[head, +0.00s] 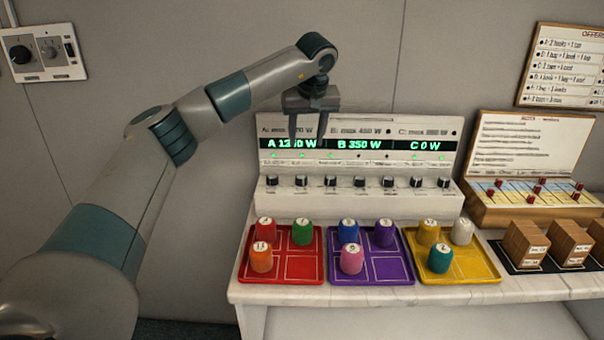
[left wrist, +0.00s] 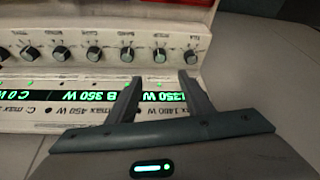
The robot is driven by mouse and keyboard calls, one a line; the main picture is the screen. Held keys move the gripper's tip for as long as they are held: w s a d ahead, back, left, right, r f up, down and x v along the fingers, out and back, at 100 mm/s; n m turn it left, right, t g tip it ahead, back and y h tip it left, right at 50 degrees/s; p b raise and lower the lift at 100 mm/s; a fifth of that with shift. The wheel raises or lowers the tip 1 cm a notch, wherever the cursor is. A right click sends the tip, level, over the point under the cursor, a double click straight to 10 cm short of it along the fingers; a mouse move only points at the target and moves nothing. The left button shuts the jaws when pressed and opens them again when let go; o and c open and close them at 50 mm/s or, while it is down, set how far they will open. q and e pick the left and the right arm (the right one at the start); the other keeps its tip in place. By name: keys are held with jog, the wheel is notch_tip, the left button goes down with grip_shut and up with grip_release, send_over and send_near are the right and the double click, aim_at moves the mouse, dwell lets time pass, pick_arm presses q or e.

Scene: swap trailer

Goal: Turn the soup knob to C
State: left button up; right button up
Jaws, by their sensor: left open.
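A row of several black knobs (head: 359,181) runs along the pale control panel (head: 361,205). Their labels are too small to read, so I cannot tell which is the soup knob. My left gripper (head: 307,138) is open and empty, pointing down in front of the left part of the display. In the left wrist view, which shows the panel upside down, the open left gripper (left wrist: 160,78) has a knob (left wrist: 160,55) beyond its fingertips, roughly centred between them and not gripped.
Red (head: 283,276), purple (head: 371,273) and yellow (head: 468,270) trays with coloured pegs stand before the panel. A notes box (head: 530,216) and wooden blocks (head: 525,243) are at the right. A switch plate (head: 42,52) is on the wall.

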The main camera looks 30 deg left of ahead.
aim_at(301, 177)
pick_arm(q)
jog(key=p+x, duration=0.2)
jog(key=x, duration=1.2)
jog(key=shift+s, duration=0.1)
jog(key=shift+a+f, duration=0.2)
jog(key=shift+f, duration=0.55)
jog(key=shift+w+f, duration=0.1)
jog(key=shift+w, duration=0.15)
pick_arm(e)
jog(key=shift+w+a+r+t+y, duration=0.15)
jog(key=shift+w+a+r+t, duration=0.25)
jog(key=shift+a, duration=0.25)
jog(key=shift+w+a+r+t+y, duration=0.15)
jog(key=shift+w+a+r+t, duration=0.1)
jog(key=shift+a+r+t, duration=0.3)
pick_arm(q)
jog(key=shift+c, duration=0.6)
pick_arm(e)
jog(key=shift+a, duration=0.1)
pick_arm(q)
jog(key=c, duration=0.9)
pick_arm(e)
jog(key=shift+w, duration=0.1)
